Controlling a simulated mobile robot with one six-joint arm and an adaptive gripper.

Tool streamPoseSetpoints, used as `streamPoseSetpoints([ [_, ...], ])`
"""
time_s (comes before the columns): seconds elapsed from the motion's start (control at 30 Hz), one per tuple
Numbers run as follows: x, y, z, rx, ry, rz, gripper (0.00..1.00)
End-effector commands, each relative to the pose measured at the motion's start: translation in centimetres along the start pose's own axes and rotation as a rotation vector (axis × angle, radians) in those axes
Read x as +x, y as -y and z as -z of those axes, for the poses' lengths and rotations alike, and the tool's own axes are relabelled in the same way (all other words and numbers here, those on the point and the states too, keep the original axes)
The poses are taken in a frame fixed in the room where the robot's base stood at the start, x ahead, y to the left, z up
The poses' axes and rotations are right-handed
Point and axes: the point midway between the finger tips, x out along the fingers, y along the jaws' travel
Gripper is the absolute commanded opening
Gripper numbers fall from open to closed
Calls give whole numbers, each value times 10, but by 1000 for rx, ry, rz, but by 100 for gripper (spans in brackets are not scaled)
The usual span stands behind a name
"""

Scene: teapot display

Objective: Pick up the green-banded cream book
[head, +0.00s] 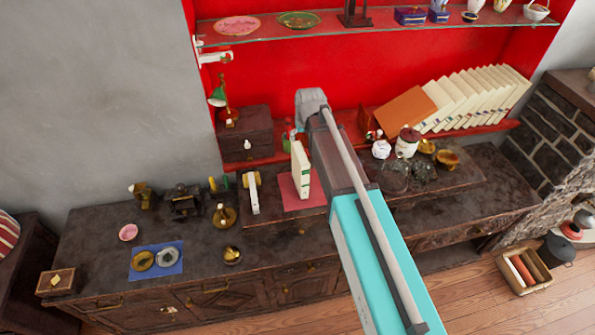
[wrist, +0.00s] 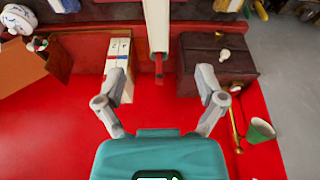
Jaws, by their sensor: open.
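A cream book (head: 300,170) stands upright on a small red mat (head: 288,192) on the dark cabinet, left of my arm in the head view. A faint greenish band seems to show on its spine. In the wrist view, a pale upright edge (wrist: 157,22) at the top centre is probably this book, seen from above and cut off by the frame. My gripper (wrist: 162,82) is open and empty, its fingers spread over the red shelf. The pale edge lies above and between the fingertips in the picture, apart from them. The head view does not show the fingers clearly.
Cream books with blue and red bands (wrist: 118,50) stand by the left finger, and a dark chest (wrist: 220,62) by the right. A leaning orange book (head: 405,112) and a cream row (head: 475,95) stand right. A glass shelf (head: 370,24) hangs above.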

Motion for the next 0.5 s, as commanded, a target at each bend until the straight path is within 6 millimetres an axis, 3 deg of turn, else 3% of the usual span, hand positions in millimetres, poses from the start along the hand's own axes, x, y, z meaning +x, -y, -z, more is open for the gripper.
streamPoseSetpoints([
  [0.5, 39, 0, -1, 0, 0, 0, 89],
])
